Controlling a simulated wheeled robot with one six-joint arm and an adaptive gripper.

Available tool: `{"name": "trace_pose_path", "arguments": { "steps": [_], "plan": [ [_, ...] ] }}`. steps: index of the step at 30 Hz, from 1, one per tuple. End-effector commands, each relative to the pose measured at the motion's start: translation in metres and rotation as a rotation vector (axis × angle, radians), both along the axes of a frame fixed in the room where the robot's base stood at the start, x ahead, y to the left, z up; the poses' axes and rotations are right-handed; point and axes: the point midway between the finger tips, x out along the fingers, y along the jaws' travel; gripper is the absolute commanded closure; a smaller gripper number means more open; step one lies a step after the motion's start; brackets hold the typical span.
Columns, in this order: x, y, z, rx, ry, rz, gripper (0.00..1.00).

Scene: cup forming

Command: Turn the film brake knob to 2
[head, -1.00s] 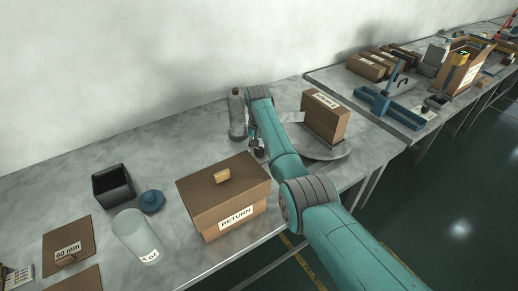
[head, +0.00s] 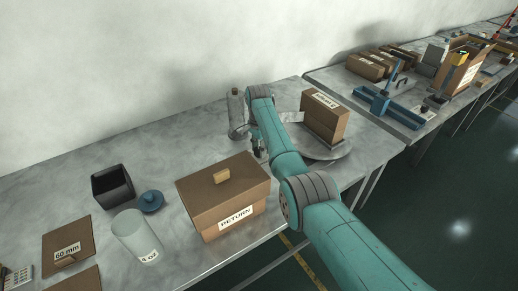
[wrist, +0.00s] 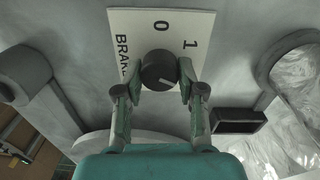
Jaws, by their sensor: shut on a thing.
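The film brake knob (wrist: 158,70) is dark and round, with a pale pointer mark toward the lower right of the wrist view. It sits on a white dial plate (wrist: 125,22) printed "0", "1" and "BRAKE". The 0 is above the knob and the 1 at its upper right; no 2 is visible. My gripper (wrist: 160,76) is shut on the knob, one finger on each side. In the head view my gripper (head: 257,149) is small, beside a grey upright roll (head: 236,112), and the knob cannot be made out.
A carton marked RETURN (head: 222,200) stands close in front of my gripper. Another carton (head: 325,115) stands near a round plate (head: 345,151) to the right. A black bin (head: 112,187), a blue lid (head: 151,202) and a clear cup (head: 137,236) are at the left.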

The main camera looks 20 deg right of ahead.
Motion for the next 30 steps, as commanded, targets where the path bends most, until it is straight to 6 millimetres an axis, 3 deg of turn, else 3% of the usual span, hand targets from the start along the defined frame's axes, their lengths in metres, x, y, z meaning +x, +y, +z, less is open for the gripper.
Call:
{"name": "trace_pose_path", "arguments": {
  "steps": [9, 24, 25, 27, 30],
  "plan": [
    [0.0005, -0.0004, 0.0008, -0.001, -0.002, -0.102, 0.96],
    [0.0006, -0.0005, 0.0008, -0.001, -0.003, -0.117, 0.96],
    [0.0006, -0.0005, 0.0008, -0.001, -0.003, -0.117, 0.54],
    [0.0004, -0.0005, 0.0007, -0.001, -0.003, -0.116, 0.36],
    [0.0003, -0.0004, 0.0006, 0.0, -0.002, -0.116, 0.36]
  ]
}}
